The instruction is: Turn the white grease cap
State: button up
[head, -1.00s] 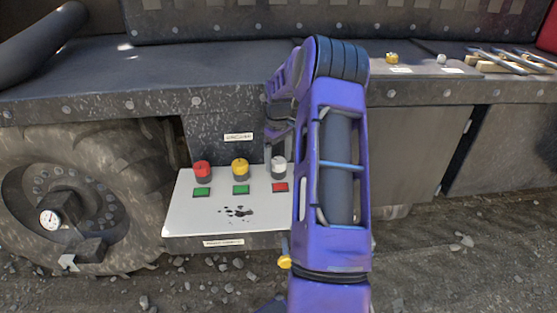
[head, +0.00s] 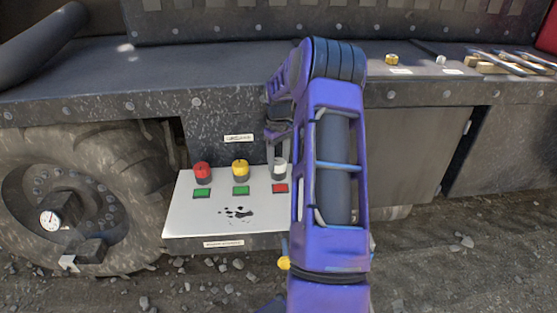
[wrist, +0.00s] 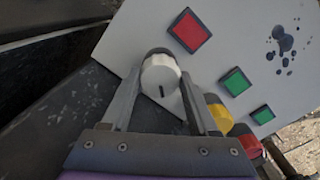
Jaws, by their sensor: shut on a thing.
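The white grease cap (head: 279,163) stands at the right end of a row on the white panel, with a red square marker (head: 280,188) in front of it. In the wrist view the white cap (wrist: 161,76) sits between my gripper's fingertips, with a dark mark on its top. My gripper (wrist: 160,84) is shut on the cap from above. In the head view my gripper (head: 278,150) is partly hidden by my purple arm.
A yellow cap (head: 240,167) and a red cap (head: 202,172) stand to the left, each with a green marker. A large tyre (head: 75,190) is at left. The shelf (head: 420,92) above holds a yellow cap (head: 391,60), a white piece and tools.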

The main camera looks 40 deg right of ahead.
aim_at(278, 162)
jog(key=m+p, duration=0.1)
jog(key=m, duration=0.3)
jog(key=shift+m, duration=0.3)
jog(key=shift+m+p, duration=0.35)
jog(key=shift+m, duration=1.55)
jog(key=o, duration=1.4)
jog(key=shift+c, duration=0.2)
notch_tip(278, 162, up, 17)
jog(key=p, duration=0.2)
jog(key=shift+r, duration=0.2)
